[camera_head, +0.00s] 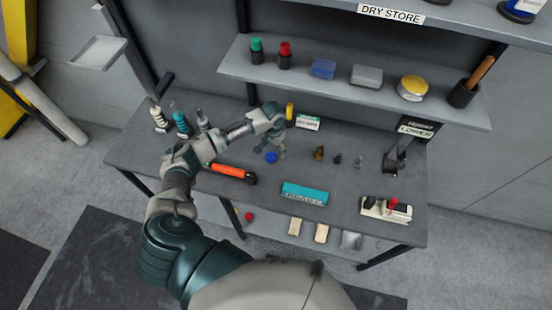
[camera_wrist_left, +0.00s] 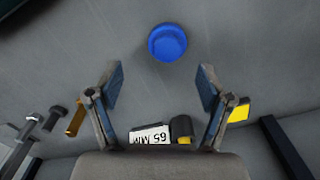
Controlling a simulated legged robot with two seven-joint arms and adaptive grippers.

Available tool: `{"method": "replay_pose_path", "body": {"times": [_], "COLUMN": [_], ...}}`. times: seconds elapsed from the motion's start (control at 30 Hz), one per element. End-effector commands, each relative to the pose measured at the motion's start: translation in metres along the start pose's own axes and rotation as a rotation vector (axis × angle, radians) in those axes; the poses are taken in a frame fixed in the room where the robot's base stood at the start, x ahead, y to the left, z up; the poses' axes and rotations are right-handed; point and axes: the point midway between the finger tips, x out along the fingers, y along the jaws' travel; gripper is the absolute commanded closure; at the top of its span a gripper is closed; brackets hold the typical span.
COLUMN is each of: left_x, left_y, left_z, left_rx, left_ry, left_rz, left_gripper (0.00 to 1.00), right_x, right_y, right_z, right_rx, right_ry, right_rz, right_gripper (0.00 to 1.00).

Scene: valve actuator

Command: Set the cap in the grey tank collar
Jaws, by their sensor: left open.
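A blue round cap (camera_head: 271,157) lies on the grey bench top. It also shows in the left wrist view (camera_wrist_left: 167,43), beyond the fingertips and centred between them. My left gripper (camera_head: 278,147) is above the bench close to the cap, at its upper right in the head view. Its two fingers (camera_wrist_left: 160,80) are spread apart with nothing between them. The cap is apart from the fingers. I cannot make out the grey tank collar in either view. My right gripper is not in view.
A white label block (camera_head: 308,122) and a yellow cylinder (camera_head: 290,110) stand behind the gripper. An orange-handled tool (camera_head: 232,173), a teal box (camera_head: 305,194) and small fittings (camera_head: 338,158) lie around. A shelf (camera_head: 350,82) overhangs the bench's back.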

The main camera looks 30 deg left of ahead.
Motion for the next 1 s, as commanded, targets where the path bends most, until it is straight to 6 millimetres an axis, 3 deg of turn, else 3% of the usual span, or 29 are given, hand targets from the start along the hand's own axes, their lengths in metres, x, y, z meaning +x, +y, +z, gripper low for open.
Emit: {"method": "replay_pose_path", "body": {"times": [0.13,0.27,0.37,0.6,0.8,1.0], "left_x": [0.020,0.040,0.048,0.050,0.050,0.050], "left_y": [-0.003,-0.003,-0.001,0.002,0.001,-0.001], "left_z": [0.008,0.012,0.012,0.010,0.010,0.011], "left_rx": [-0.002,-0.003,-0.001,-0.001,-0.001,-0.002], "left_ry": [-0.004,-0.001,0.001,0.000,0.001,0.001], "left_rz": [0.001,0.002,-0.001,-0.004,-0.003,-0.001], "left_gripper": [0.21,0.21,0.21,0.21,0.69,0.73], "right_x": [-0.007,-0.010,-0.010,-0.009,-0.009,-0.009], "right_y": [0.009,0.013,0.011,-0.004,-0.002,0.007], "right_z": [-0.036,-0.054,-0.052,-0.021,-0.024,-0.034], "right_rx": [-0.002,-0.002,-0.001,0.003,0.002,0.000], "right_ry": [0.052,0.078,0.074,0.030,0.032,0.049], "right_rz": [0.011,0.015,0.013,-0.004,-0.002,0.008], "right_gripper": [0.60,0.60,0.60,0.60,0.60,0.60]}}
